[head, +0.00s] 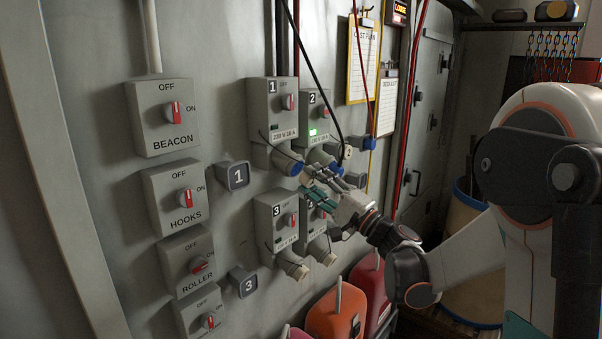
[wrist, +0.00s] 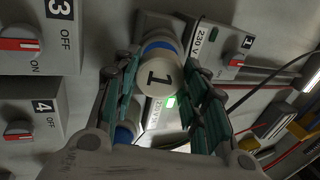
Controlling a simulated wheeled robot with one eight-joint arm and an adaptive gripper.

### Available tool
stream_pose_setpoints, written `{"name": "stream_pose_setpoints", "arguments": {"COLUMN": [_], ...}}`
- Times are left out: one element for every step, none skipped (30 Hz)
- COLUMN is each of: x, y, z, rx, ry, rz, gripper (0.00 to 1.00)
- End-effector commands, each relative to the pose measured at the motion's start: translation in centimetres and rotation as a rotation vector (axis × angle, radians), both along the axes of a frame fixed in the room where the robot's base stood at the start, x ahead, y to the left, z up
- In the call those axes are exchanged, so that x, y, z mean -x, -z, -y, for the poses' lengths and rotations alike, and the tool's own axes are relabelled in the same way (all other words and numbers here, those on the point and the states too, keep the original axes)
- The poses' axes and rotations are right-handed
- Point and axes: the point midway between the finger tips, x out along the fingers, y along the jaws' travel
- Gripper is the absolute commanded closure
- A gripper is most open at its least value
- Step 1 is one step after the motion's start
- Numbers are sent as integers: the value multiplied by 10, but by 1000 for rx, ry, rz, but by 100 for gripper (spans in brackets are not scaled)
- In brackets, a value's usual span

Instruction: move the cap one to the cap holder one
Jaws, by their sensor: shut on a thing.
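Cap one (wrist: 158,76) is a pale round cap marked 1, seen face-on in the wrist view between my fingers. A blue ring shows behind it, at the socket of outlet box 1 (head: 268,100). My gripper (head: 312,176) is shut on the cap, with teal-padded fingers on both sides of it; the fingers also show in the wrist view (wrist: 160,92). In the head view the fingers mostly hide the cap. I cannot tell whether it is seated on the socket. Cap holder one (head: 238,176) is a grey wall block marked 1, left of the socket.
Outlet box 2 (head: 313,116) has a lit green light and a cable close to my gripper. Boxes 3 (head: 274,220) and 4 sit below. Holder 3 (head: 243,282) is under holder one. Switch boxes line the left. Red and orange containers (head: 337,313) stand below.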

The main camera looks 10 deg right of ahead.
Motion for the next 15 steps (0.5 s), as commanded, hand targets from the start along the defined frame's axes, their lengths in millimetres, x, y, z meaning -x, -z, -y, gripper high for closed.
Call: {"name": "stream_pose_setpoints", "arguments": {"x": [2, 2, 3, 4, 5, 6, 7, 8, 9, 10, 10, 11, 12, 13, 14], "y": [1, 2, 2, 2, 3, 3, 4, 4, 4, 5, 5, 6, 6, 6, 7], "z": [1, 2, 3, 3, 4, 5, 5, 6, 7, 7, 8, 9, 9, 10, 11], "rx": [0, 0, 0, 0, 0, 0, -1, -1, -1, -1, -1, -1, -1, 0, 0], "ry": [1, 1, 1, 1, 1, 1, 1, 1, 0, 0, 0, 0, 0, 0, 0], "rz": [0, 0, 0, 0, 0, 0, -1, -1, -1, -1, -1, -1, -1, 0, 0], "gripper": [98, 98, 98, 98, 98, 98, 98, 98, 98, 98, 98, 98, 98, 98, 98]}}
